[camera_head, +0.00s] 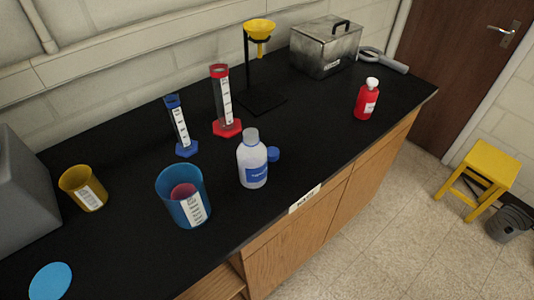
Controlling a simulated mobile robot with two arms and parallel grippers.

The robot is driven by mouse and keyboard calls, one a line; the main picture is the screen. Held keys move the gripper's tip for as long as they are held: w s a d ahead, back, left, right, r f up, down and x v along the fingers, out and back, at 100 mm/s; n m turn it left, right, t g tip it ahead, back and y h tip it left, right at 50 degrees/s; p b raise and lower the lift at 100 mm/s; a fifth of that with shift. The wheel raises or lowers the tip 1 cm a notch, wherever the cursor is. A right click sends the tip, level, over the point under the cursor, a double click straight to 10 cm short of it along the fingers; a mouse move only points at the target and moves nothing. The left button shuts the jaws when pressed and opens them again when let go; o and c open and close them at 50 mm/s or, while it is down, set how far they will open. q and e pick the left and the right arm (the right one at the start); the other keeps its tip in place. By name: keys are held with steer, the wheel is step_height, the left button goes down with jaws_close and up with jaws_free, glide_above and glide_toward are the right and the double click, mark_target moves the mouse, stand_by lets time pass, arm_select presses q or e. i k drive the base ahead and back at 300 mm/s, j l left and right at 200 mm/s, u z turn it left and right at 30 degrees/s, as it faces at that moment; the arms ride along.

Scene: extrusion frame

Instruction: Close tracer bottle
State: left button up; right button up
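A white bottle (252,164) with a blue label stands upright near the front edge of the black bench. Its narrow pale-grey neck points up, with no blue cap on it. A blue cap (273,154) sits on the bench just right of the bottle, close beside it. A red bottle (367,101) with a white cap on top and a white label stands farther right. The label print is too small to read, so I cannot tell which bottle is named tracer. Neither of my grippers shows in the head view.
A blue beaker (169,205) holding something pinkish stands left of the white bottle. Behind are blue (179,127) and red (223,98) cylinders and a stand with a yellow funnel (260,29). A metal box (326,47) is at the back. Bench between the two bottles is clear.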

mark_target(252, 158)
steer(key=l+u, duration=0.3)
steer(key=k+l+u, duration=0.25)
steer(key=l, duration=0.2)
steer(key=l+u, duration=0.3)
steer(key=k+l+u, duration=0.15)
steer(key=l+u, duration=0.15)
steer(key=l, duration=0.1)
